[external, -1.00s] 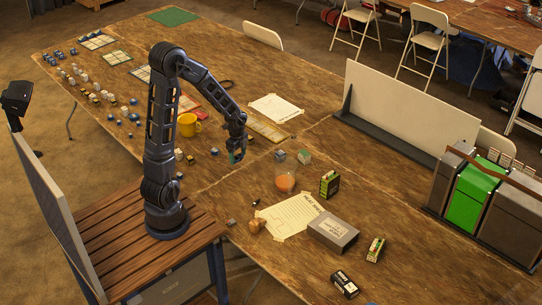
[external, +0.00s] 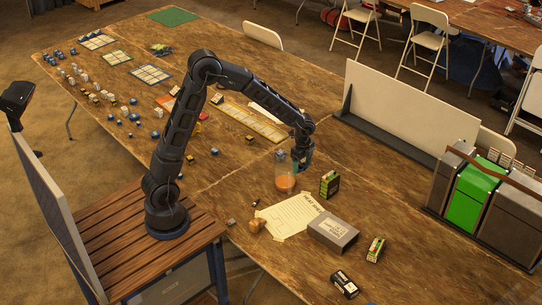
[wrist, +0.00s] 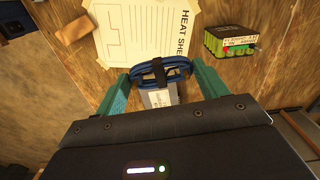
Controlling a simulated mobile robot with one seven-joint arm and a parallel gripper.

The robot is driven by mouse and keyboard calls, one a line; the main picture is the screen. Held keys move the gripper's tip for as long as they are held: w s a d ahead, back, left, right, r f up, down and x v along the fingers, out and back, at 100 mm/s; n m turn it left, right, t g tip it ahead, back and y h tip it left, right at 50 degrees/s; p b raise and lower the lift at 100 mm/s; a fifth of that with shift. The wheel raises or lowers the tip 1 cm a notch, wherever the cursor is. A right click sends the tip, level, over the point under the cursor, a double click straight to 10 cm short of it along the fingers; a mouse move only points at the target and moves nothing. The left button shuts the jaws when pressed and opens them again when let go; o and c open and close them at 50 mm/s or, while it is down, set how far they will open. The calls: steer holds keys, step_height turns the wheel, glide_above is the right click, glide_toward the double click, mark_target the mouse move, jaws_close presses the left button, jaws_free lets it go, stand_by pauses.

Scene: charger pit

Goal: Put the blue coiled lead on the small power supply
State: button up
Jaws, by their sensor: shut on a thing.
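The blue coiled lead (wrist: 176,68), bound with a black strap, is held between the two teal fingers of my gripper (wrist: 162,76) in the wrist view. In the external view my gripper (external: 301,163) hangs above the table near the glass; the lead is hard to make out there. A grey box with a white label, which looks like the small power supply (external: 333,232), lies flat on the table. In the wrist view, the grey box (wrist: 158,97) shows below and behind the lead, partly hidden by it. My gripper appears well above the box, apart from it.
A heat sheet paper (external: 288,214) lies beside the grey box. A glass of orange liquid (external: 285,184) and a green pack (external: 330,184) stand close by. A brown block (external: 257,226) is at the paper's left. A small dark box (external: 345,284) lies nearer the front.

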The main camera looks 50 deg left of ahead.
step_height(320, 180, up, 2)
steer(key=r+m, duration=0.1)
glide_above(334, 227)
step_height(334, 227, down, 20)
steer(key=shift+d+f, duration=0.1)
steer(key=shift+f, duration=0.15)
steer(key=o, duration=1)
steer(key=shift+f, duration=0.1)
